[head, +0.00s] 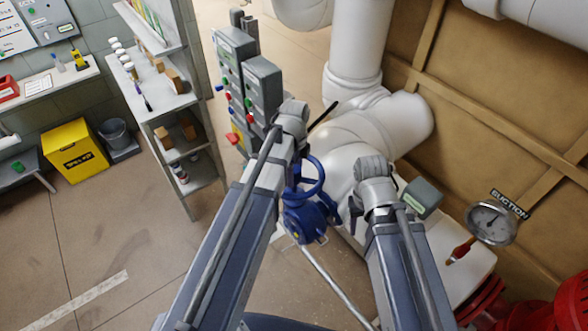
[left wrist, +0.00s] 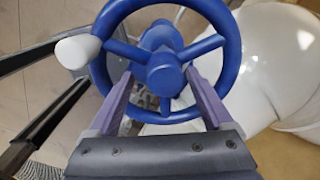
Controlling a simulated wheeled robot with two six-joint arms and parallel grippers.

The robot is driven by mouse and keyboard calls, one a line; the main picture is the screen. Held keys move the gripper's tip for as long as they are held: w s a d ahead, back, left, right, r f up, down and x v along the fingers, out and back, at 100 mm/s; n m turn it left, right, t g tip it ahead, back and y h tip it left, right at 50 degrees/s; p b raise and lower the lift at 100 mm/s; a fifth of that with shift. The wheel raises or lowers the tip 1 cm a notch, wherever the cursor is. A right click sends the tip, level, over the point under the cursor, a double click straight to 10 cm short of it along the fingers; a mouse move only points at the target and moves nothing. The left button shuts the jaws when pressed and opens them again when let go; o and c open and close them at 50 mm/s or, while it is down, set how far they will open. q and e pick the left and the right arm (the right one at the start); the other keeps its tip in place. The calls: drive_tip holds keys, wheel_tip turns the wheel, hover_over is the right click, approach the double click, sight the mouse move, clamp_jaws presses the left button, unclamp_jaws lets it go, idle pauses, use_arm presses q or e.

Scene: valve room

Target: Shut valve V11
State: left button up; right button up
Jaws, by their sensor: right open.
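A blue valve with a handwheel (head: 309,178) stands in the middle of the head view, partly hidden by my left arm. No V11 label is readable on it. In the left wrist view the blue wheel (left wrist: 228,62) fills the upper middle, with spokes, a hub and a white knob (left wrist: 77,51) on its left rim. My left gripper (left wrist: 160,98) is open, its two purple fingers apart at the wheel's near side. Whether they touch the rim is unclear. My right gripper (head: 355,212) is open, just right of the valve, mostly hidden by its own wrist.
Large white pipes (head: 365,130) run behind the valve. A suction gauge (head: 492,222) and red parts (head: 572,300) are at the right. Grey button boxes (head: 250,85) stand behind my left arm. A shelf (head: 165,105) and yellow bin (head: 75,146) are left. Floor is clear at lower left.

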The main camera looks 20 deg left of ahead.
use_arm(q)
wheel_tip(320, 180, up, 5)
drive_tip(key=p, duration=0.4)
drive_tip(key=shift+w+a+r, duration=0.1)
drive_tip(key=shift+w+r+p, duration=0.1)
drive_tip(key=shift+r+p, duration=0.2)
drive_tip(key=shift+p, duration=0.15)
drive_tip(key=shift+w, duration=0.15)
wheel_tip(320, 180, up, 6)
drive_tip(key=p, duration=0.6)
